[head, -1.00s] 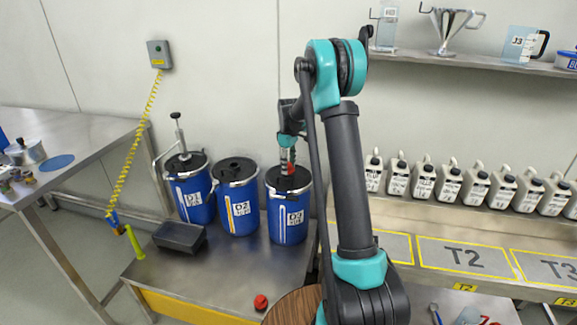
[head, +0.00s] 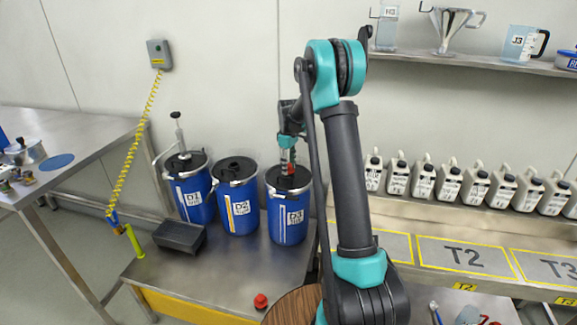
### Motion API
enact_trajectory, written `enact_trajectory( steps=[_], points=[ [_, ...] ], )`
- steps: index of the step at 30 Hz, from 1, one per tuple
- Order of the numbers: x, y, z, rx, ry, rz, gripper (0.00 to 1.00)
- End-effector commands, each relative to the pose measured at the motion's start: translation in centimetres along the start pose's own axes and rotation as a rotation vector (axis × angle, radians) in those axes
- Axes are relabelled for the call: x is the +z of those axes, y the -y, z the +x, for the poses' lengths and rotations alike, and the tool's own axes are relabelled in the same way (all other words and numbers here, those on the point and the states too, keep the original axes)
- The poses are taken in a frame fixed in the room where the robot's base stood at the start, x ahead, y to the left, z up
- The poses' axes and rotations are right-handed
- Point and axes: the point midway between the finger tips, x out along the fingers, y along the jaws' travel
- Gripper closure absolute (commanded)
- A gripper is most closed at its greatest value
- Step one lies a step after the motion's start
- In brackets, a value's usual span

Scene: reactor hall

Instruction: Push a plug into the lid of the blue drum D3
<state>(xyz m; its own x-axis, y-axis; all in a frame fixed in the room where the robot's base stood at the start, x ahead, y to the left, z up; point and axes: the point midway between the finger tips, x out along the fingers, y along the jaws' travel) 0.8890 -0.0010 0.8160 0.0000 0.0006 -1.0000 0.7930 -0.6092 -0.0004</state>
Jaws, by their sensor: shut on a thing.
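The blue drum D3 (head: 289,216) stands upright on the steel bench, rightmost of three blue drums, with a black lid (head: 275,180) on top. My gripper (head: 288,170) points down over this lid, shut on a small red plug (head: 290,168). The plug is at or just above the lid; I cannot tell whether it is in the lid's opening. My fingers are small and partly hidden in this view. Another red plug (head: 261,301) lies on the bench near its front edge.
Drums D2 (head: 240,209) and D1 (head: 193,199), the latter with a pump (head: 179,135), stand close to the left. A black tray (head: 180,237) lies on the bench before them. Several canisters (head: 449,184) line a shelf at right. The bench front is mostly clear.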

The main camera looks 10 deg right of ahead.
Motion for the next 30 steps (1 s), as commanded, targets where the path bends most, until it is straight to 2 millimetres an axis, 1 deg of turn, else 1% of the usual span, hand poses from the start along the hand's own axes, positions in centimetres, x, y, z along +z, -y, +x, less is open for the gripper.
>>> enact_trajectory(
  steps=[4,5,9,11,20,23,26,30],
  points=[
    [0.0,0.2,0.1,-0.003,0.001,-0.001,0.8],
    [0.0,0.2,0.1,-0.003,0.001,-0.001,0.55],
    [0.0,0.1,0.0,-0.003,0.001,-0.001,0.37],
    [0.0,0.1,0.0,-0.002,0.001,-0.001,0.32],
    [0.0,0.1,-0.1,-0.002,0.001,0.0,0.32],
    [0.0,0.1,-0.6,-0.001,0.001,0.0,0.32],
    [0.0,0.1,-1.9,-0.001,0.0,0.0,0.32],
    [0.0,0.1,-4.7,-0.001,0.001,0.0,0.32]
  ],
)
